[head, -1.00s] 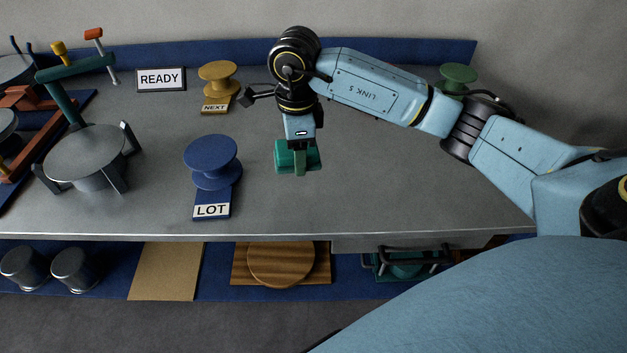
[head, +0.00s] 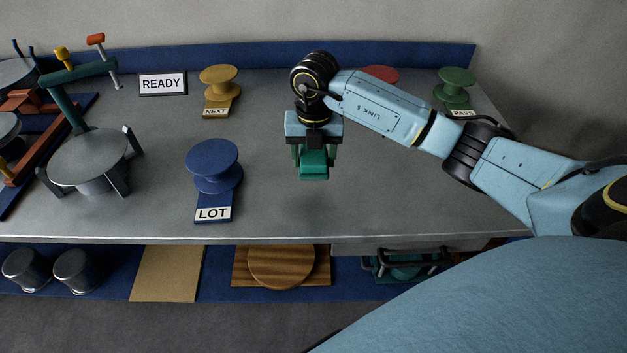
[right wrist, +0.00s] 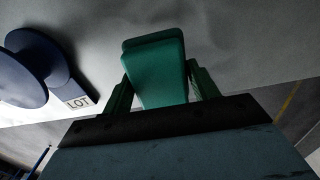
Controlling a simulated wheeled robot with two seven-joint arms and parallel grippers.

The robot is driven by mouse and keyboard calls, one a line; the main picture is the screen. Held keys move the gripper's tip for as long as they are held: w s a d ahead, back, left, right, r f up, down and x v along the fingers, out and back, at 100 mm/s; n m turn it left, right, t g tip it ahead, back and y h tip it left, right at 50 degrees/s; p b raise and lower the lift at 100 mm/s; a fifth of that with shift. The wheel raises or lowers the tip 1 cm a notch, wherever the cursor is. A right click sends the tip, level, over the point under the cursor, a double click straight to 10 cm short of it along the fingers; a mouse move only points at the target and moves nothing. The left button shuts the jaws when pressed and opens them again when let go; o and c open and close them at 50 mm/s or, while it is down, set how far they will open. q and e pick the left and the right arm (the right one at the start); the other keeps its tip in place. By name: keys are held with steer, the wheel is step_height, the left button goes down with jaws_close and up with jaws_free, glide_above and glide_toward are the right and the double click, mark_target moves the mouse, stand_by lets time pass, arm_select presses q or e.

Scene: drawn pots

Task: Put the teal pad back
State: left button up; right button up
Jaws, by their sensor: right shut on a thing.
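The teal pad (head: 314,168) is a small teal block held between the two green fingers of my right gripper (head: 314,157). It hangs over the middle of the grey bench top, with a faint shadow below it. In the right wrist view the pad (right wrist: 155,72) fills the space between the fingers and sticks out past them. The gripper is to the right of the blue stand marked LOT (head: 212,165). My left gripper is not in view.
A grey round stand with dark legs (head: 88,157) is at the left. At the back are yellow (head: 219,80), red (head: 381,74) and green (head: 455,82) stands. Below the bench are metal cups (head: 75,270), a wooden disc (head: 281,265) and a dark rack with something teal (head: 405,268).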

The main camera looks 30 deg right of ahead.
mark_target(314, 153)
step_height(314, 153, down, 7)
steer(key=shift+f, duration=0.1)
stand_by(0.3)
steer(key=shift+f, duration=0.15)
steer(key=o, duration=0.9)
steer(key=shift+o, duration=0.2)
steer(key=shift+r, duration=0.2)
steer(key=shift+r, duration=0.4)
step_height(314, 153, up, 11)
steer(key=shift+r, duration=0.15)
